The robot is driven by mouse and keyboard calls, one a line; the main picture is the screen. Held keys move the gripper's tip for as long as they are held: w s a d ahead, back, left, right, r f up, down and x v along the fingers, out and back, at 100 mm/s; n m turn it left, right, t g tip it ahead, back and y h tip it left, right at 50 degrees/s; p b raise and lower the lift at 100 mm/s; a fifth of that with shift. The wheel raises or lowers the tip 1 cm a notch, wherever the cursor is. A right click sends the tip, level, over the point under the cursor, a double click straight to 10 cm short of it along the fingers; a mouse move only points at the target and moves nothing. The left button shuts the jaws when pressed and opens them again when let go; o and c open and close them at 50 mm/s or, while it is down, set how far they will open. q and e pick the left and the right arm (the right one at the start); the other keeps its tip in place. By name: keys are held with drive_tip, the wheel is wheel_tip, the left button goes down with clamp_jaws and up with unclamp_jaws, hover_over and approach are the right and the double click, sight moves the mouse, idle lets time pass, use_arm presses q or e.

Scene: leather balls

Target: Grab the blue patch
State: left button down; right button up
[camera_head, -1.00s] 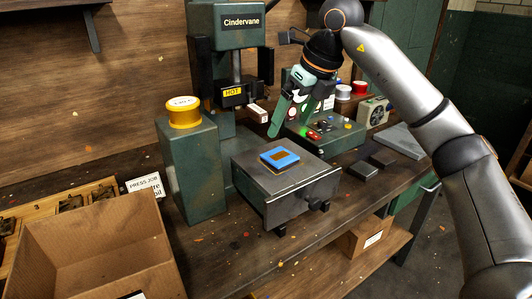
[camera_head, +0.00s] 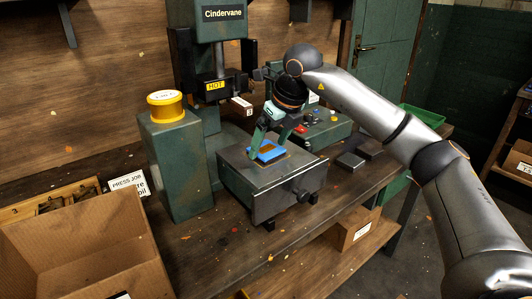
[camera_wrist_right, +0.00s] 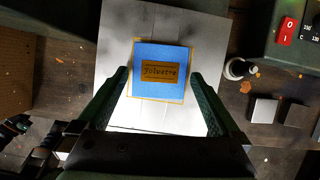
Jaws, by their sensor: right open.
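The blue patch (camera_head: 267,152) lies flat on the grey metal plate (camera_head: 243,172) of the press. In the right wrist view the patch (camera_wrist_right: 161,70) is a blue square with a thin yellowish edge and a brown label with dark lettering. My right gripper (camera_head: 268,147) is open and empty, with its green fingers pointing down at the patch. In the right wrist view its fingertips (camera_wrist_right: 160,78) stand on the left and right sides of the patch, with gaps to it. Whether they touch the plate cannot be told.
The press head with a yellow HOT label (camera_head: 216,85) hangs behind the plate. An open cardboard box (camera_head: 85,245) is at front left. A control box (camera_head: 322,130) stands behind right.

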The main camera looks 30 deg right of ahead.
drive_tip(key=shift+w+f, duration=0.15)
drive_tip(key=shift+f, duration=0.1)
drive_tip(key=shift+c, duration=0.4)
drive_tip(key=c, duration=1)
